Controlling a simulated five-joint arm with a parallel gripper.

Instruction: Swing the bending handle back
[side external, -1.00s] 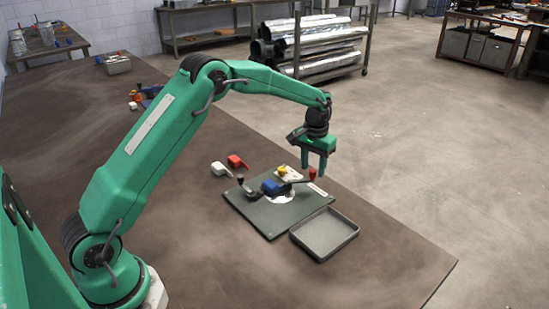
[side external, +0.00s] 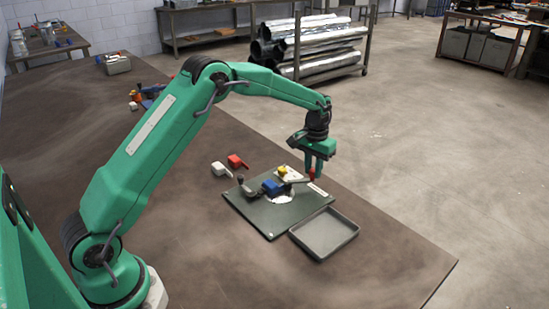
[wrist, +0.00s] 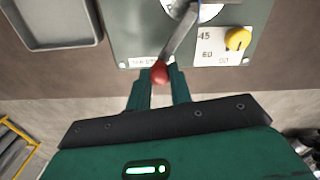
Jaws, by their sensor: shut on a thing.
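The bending handle is a grey metal lever (wrist: 182,38) with a red knob (side external: 312,173) at its outer end. It lies across the dark green plate (side external: 262,222) toward the plate's far right edge. My gripper (side external: 313,170) is over that edge, pointing down, its fingers shut on the red knob. In the wrist view the knob (wrist: 159,72) sits between the two green fingertips. A blue block (side external: 271,188) is at the lever's inner end. A white card (wrist: 220,45) with printed angle numbers and a yellow knob (wrist: 238,39) lies on the plate beside the lever.
A grey empty tray (side external: 325,234) stands at the plate's right front edge. A red piece (side external: 237,161) and a white piece (side external: 221,169) lie behind the plate. The brown table (side external: 170,225) is clear to the front left, and its edge runs close behind my gripper.

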